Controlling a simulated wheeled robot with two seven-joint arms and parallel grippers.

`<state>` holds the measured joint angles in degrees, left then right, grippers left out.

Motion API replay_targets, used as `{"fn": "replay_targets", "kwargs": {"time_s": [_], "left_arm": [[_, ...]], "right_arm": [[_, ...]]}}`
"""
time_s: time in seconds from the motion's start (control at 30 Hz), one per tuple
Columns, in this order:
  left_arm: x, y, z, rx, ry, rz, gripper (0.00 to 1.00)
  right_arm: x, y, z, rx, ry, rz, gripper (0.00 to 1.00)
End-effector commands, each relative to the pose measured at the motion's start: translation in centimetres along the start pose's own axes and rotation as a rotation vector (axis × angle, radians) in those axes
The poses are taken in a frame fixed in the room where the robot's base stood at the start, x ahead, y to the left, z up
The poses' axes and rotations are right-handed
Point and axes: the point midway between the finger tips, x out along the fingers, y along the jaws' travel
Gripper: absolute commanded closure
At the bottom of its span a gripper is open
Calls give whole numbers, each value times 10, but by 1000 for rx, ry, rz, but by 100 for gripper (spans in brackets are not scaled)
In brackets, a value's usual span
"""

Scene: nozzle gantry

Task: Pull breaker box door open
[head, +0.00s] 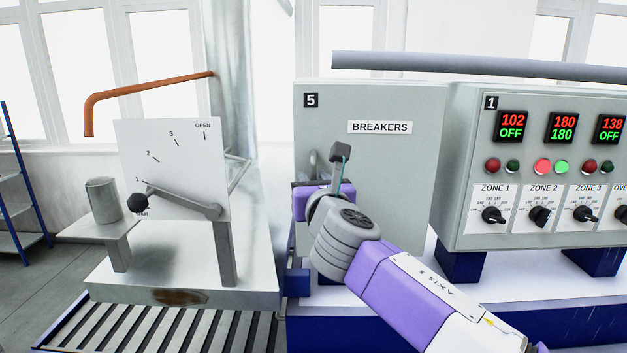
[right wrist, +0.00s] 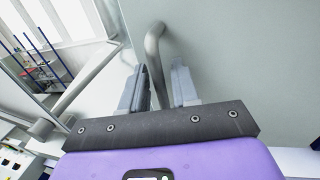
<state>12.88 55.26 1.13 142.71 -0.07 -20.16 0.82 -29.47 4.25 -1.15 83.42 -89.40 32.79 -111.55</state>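The breaker box door (head: 390,180) is a grey-green panel labelled BREAKERS with a black 5 tag. It looks flat in line with its box, with no opening seen in the head view. My right gripper (head: 318,175) is at the door's left side, partly hidden by my own wrist. In the right wrist view, a bent grey bar handle (right wrist: 154,50) on the door runs down between the two fingers of my right gripper (right wrist: 160,85). The fingers are close in on both sides of the bar. My left gripper is not in view.
Left of the box stands a dial plate (head: 165,140) with a black-knobbed lever. A control panel (head: 465,160) with displays and knobs is close on the right. A grey pipe (head: 480,66) runs above. A roller conveyor (head: 165,325) lies at the lower left.

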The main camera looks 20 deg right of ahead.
Motion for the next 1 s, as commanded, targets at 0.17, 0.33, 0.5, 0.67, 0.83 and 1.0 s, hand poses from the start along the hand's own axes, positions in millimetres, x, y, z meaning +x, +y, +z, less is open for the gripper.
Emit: {"fn": "replay_targets", "kwargs": {"time_s": [0.17, 0.33, 0.5, 0.67, 0.83, 1.0], "left_arm": [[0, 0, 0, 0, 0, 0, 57], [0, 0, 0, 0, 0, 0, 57], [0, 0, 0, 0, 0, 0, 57], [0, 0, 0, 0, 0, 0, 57], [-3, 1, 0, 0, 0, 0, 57], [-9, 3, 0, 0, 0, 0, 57]], "right_arm": [[0, 0, 0, 0, 1, 0, 75], [0, 0, -1, 0, 1, 0, 100], [0, 0, -1, 0, 1, 0, 100], [-1, 0, 0, 0, 1, 2, 100], [-7, -2, 1, 0, 2, 26, 100], [-25, -4, 2, 0, 3, 95, 100]]}}
